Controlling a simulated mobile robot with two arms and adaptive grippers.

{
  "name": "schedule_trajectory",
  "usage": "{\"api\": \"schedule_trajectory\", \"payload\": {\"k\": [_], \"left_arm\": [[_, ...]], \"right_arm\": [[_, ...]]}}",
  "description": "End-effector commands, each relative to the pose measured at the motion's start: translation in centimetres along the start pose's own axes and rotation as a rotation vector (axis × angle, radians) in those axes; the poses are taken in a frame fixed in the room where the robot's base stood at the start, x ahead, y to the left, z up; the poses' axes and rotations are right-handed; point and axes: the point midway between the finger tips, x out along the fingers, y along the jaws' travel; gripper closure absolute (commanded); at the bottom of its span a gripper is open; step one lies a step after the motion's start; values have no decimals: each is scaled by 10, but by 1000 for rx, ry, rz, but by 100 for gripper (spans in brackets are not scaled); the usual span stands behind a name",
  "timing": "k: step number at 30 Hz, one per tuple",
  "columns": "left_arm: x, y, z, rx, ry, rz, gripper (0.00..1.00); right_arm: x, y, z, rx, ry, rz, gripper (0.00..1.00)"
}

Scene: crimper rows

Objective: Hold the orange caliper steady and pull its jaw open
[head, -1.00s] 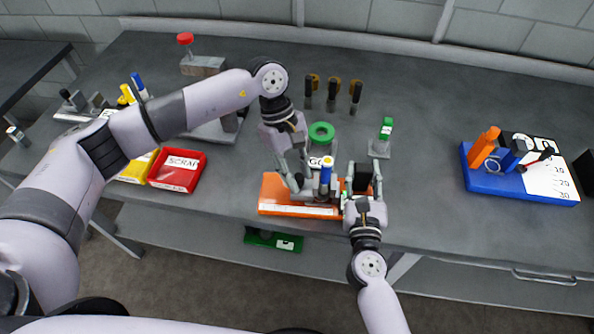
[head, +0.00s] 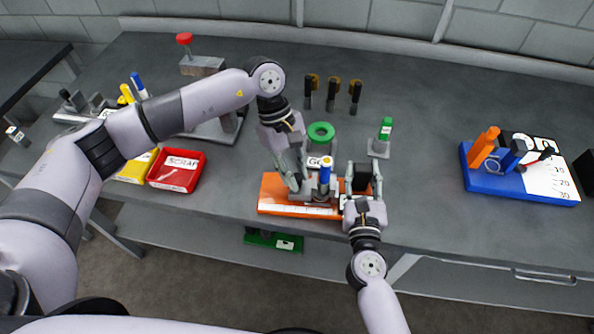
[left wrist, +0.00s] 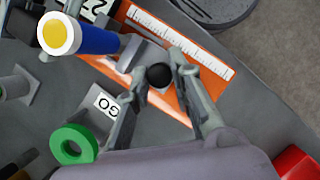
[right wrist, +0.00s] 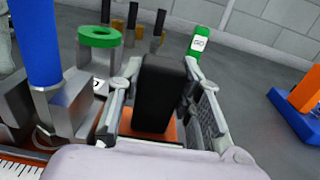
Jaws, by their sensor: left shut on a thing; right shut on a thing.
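The orange caliper (head: 272,196) lies along the table's front edge, with a white ruled scale (left wrist: 185,42) on its base. A grey jaw piece on it carries a blue post (head: 326,172), which also shows in the right wrist view (right wrist: 40,45). My left gripper (head: 299,187) is shut on a round black knob (left wrist: 159,75) beside the blue post. My right gripper (head: 363,175) is shut on an upright black block (right wrist: 158,95) at the caliper's right end. The fingers and post partly hide the jaw faces and any gap between them.
A green ring (head: 321,131) on a grey stand with a GO label is just behind the caliper. A green-topped gauge (head: 385,130) stands right of it. A red SCRAP tray (head: 194,184) is left, a blue board (head: 482,184) right. The table between gauge and board is clear.

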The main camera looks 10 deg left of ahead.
Motion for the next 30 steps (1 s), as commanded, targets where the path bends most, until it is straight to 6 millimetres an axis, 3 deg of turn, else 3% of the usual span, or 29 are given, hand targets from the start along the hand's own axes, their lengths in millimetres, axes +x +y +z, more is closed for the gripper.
{"api": "schedule_trajectory", "payload": {"k": [3,11,12,15,25,30], "left_arm": [[-6,-12,-12,-7,5,-2,100],[-6,-14,-14,-6,5,-3,100],[-6,-14,-14,-6,5,-3,77],[-6,-13,-13,-6,4,-3,71],[-8,-13,-13,-4,3,-2,71],[-29,-12,-13,-4,5,0,71]], "right_arm": [[0,-3,0,0,0,-6,100],[0,-4,0,-1,1,-9,100],[0,-4,0,-1,1,-9,100],[0,-4,0,-2,1,-9,100],[0,-3,0,-2,0,-7,100],[0,-3,0,-1,0,-6,100]]}}
